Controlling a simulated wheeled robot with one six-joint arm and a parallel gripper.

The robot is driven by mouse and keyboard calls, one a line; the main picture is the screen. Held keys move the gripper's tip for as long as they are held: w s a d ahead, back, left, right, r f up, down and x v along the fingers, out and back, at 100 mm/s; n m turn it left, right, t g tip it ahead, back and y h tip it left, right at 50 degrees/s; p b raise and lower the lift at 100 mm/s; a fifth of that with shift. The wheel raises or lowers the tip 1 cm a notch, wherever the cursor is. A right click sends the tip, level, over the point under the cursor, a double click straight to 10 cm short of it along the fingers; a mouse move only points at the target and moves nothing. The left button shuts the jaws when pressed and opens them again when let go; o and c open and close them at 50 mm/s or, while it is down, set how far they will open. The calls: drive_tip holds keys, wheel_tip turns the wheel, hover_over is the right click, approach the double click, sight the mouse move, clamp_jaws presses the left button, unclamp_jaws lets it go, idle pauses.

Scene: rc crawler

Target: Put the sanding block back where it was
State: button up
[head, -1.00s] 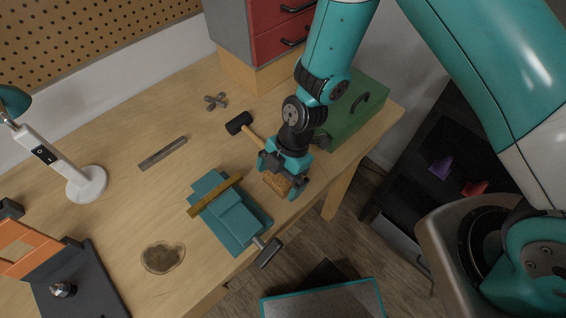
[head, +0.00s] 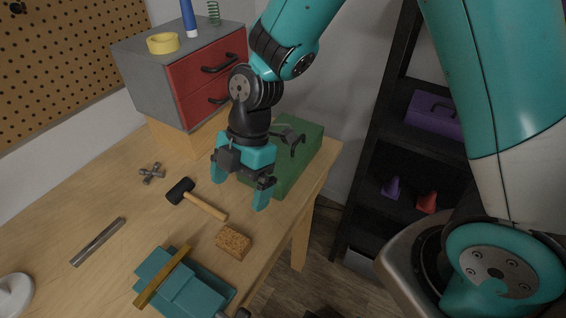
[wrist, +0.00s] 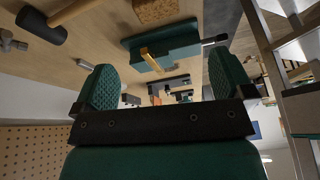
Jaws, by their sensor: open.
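The sanding block (head: 234,242), a brown speckled cork-like block, lies on the workbench (head: 110,195) near its front edge. It is between the mallet and the teal vise, touching neither. In the wrist view the sanding block (wrist: 156,10) shows at the top edge, partly cut off. My gripper (head: 240,192) is open and empty, raised above the bench behind the block and in front of the green toolbox. Its two green fingertips (wrist: 168,88) stand wide apart in the wrist view with nothing between them.
A mallet (head: 199,201) lies left of the block. The teal vise (head: 190,290) with a brass-coloured bar stands nearer me. The green toolbox (head: 299,160) is at the right end, beside the red drawer cabinet (head: 205,80). A steel bar (head: 97,242) lies at left.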

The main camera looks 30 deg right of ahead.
drive_tip(key=s+d+r+m+t, duration=0.1)
drive_tip(key=s+d+r+m, duration=0.2)
drive_tip(key=s+r+m, duration=0.3)
drive_tip(key=s+d+r+m+t, duration=0.1)
drive_tip(key=s+d+r+m, duration=0.1)
drive_tip(key=s+r+m, duration=0.4)
wheel_tip(320, 180, up, 4)
drive_tip(key=m, duration=0.4)
drive_tip(key=shift+s+d, duration=0.25)
drive_tip(key=shift+d, duration=0.15)
drive_tip(key=shift+f, duration=0.1)
